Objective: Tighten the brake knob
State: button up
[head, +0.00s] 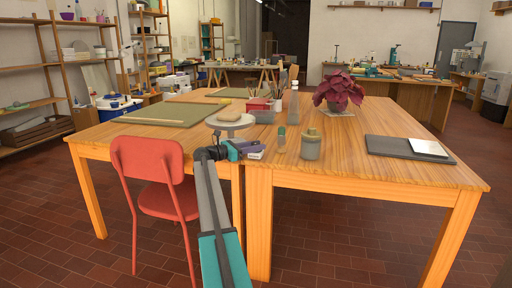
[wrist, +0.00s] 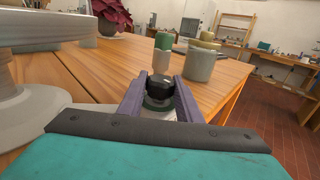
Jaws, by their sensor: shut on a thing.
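The brake knob (wrist: 160,84) is a small black knob above a dark green ring in the wrist view. My gripper (wrist: 160,100) has its two purple fingers on either side of the knob and is shut on it. The fingers hide the knob's sides. In the head view, my gripper (head: 246,148) is at the table's front edge, just in front of and below the wheel (head: 231,122). The knob is too small to make out there. The grey wheel, its disc and round base, fills the left of the wrist view (wrist: 35,112).
A green-topped bottle (wrist: 163,48) and a grey lidded jar (wrist: 201,63) stand close beyond my gripper on the wooden table (head: 380,150). A red chair (head: 150,165) stands at the front left. A potted plant (head: 340,90) and dark board (head: 400,149) are farther right.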

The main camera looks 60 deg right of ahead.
jog(key=shift+r, duration=0.2)
dwell(0.4)
jog(key=o, duration=0.8)
jog(key=shift+o, duration=1.2)
jog(key=shift+f+g, duration=0.1)
jog(key=shift+g, duration=0.2)
jog(key=p+v, duration=0.2)
jog(key=v, duration=1.2)
jog(key=shift+s+d, duration=0.1)
